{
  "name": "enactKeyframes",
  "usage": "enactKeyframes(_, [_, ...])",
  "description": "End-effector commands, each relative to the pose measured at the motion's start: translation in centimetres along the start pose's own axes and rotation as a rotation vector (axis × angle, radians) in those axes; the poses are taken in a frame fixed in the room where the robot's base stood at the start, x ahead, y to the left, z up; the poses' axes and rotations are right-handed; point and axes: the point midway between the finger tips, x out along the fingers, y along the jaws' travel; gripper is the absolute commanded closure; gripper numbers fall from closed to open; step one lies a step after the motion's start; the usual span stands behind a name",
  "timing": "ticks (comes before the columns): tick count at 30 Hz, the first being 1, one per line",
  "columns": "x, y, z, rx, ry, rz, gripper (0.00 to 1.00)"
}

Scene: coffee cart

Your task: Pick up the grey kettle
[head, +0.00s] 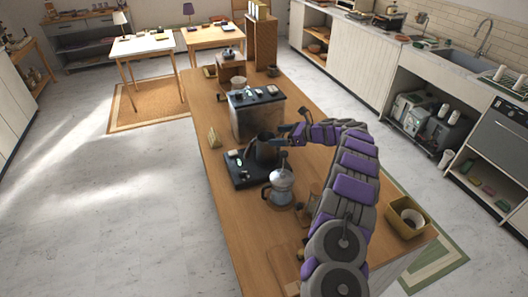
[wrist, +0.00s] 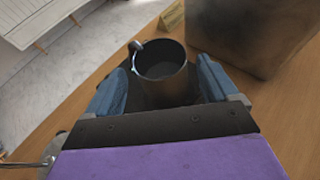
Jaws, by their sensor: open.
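The grey kettle (head: 265,148) is an open-topped dark vessel standing upright on a black base (head: 240,176) on the wooden counter. It also shows in the wrist view (wrist: 163,72), with its rim, dark inside and a small spout-like part at its upper left. My gripper (head: 283,141) is at the right side of the kettle in the head view. In the wrist view my gripper (wrist: 164,80) is open, with one blue finger on each side of the kettle's lower part. I cannot tell whether either finger touches it.
A silver moka pot (head: 280,186) stands close in front of the kettle. A dark boxy machine (head: 257,118) stands just behind it, also in the wrist view (wrist: 250,32). A small wooden wedge (head: 213,138) is at the left. A yellowish container (head: 407,226) is at the right.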

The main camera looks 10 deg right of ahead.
Motion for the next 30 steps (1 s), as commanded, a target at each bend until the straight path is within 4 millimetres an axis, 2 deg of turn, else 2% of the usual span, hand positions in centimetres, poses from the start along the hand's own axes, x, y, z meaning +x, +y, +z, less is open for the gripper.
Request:
enactKeyframes(10, [4.5, 0.2, -0.6, -0.002, 0.001, 0.003, 0.13])
enactKeyframes(18, [4.8, 0.2, -0.4, -0.001, 0.001, 0.002, 0.14])
enactKeyframes(30, [4.8, 0.2, -0.5, 0.0, 0.001, 0.001, 0.52])
